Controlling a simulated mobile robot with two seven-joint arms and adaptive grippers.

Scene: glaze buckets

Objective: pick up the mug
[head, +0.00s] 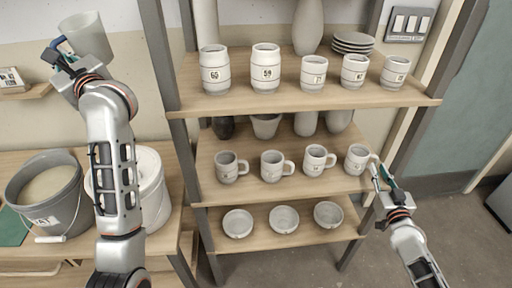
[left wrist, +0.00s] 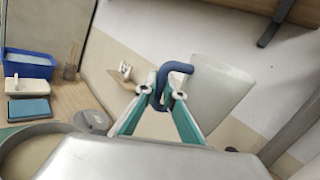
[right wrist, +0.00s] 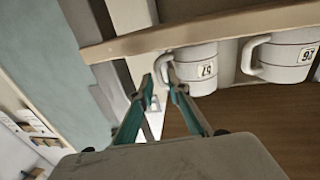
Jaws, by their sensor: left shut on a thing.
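The mug at the right end of the middle shelf (head: 358,160) is white with a small number label, and its handle points right. It is the nearest mug in the right wrist view (right wrist: 200,70). My right gripper (head: 378,172) is at its handle. In the right wrist view the two teal fingers (right wrist: 160,78) are apart, with the handle's edge between or just beyond their tips; contact is unclear. My left gripper (left wrist: 164,93) is shut on the blue handle of a pale jug (left wrist: 220,90), held up at the upper left of the head view (head: 88,38).
Three other mugs (head: 271,166) stand left on the same shelf (head: 215,196). Jars (head: 265,68) line the shelf above and bowls (head: 284,220) the one below. A shelf post rises close to my right gripper. Buckets (head: 38,190) stand on the left bench.

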